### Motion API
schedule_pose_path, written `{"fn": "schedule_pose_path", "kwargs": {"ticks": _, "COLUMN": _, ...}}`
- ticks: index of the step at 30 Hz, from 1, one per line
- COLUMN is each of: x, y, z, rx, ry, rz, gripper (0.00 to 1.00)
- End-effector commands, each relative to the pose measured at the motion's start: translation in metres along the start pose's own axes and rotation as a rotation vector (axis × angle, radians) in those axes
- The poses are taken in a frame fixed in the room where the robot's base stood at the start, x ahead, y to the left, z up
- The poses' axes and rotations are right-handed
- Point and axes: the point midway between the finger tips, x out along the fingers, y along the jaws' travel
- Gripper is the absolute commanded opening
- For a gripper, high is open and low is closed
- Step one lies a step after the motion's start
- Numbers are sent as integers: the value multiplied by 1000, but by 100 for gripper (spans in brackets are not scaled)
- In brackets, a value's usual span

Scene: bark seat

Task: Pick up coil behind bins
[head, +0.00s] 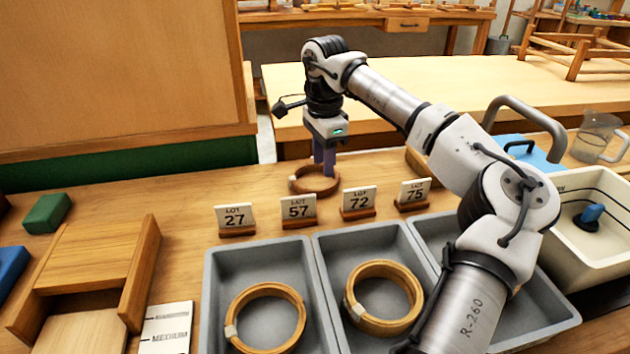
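A brown coil (301,188) lies flat on the wooden bench behind the grey bins, just behind the lot 57 and lot 72 cards. My gripper (324,172) points down at this coil, with its fingers over the coil's far right part. The fingertips overlap the coil in the picture; I cannot tell whether they touch or grip its band. Three grey bins stand in front: the left bin (213,290) and the middle bin (322,262) each hold a coil, and the right bin (560,308) is partly hidden by my arm.
Cards for lot 27 (235,217), lot 57 (299,208), lot 72 (358,200) and lot 75 (412,192) stand behind the bins. Another coil (416,163) is partly hidden behind my arm. A cream tub (603,186) is at right, a wooden frame (95,255) at left.

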Motion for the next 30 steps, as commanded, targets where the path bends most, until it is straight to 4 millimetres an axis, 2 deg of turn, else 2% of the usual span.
{"fn": "schedule_pose_path", "kwargs": {"ticks": 3, "x": 13, "y": 0, "z": 0, "rx": -1, "ry": -1, "rz": -1, "gripper": 36}}
{"fn": "schedule_pose_path", "kwargs": {"ticks": 10, "x": 26, "y": 0, "z": -1, "rx": 0, "ry": -2, "rz": 0, "gripper": 36}}
{"fn": "schedule_pose_path", "kwargs": {"ticks": 18, "x": 64, "y": 1, "z": -4, "rx": 0, "ry": -2, "rz": -1, "gripper": 36}}
{"fn": "schedule_pose_path", "kwargs": {"ticks": 26, "x": 68, "y": 1, "z": -3, "rx": 0, "ry": -1, "rz": -2, "gripper": 36}}
{"fn": "schedule_pose_path", "kwargs": {"ticks": 30, "x": 68, "y": 1, "z": -3, "rx": 0, "ry": -1, "rz": -1, "gripper": 18}}
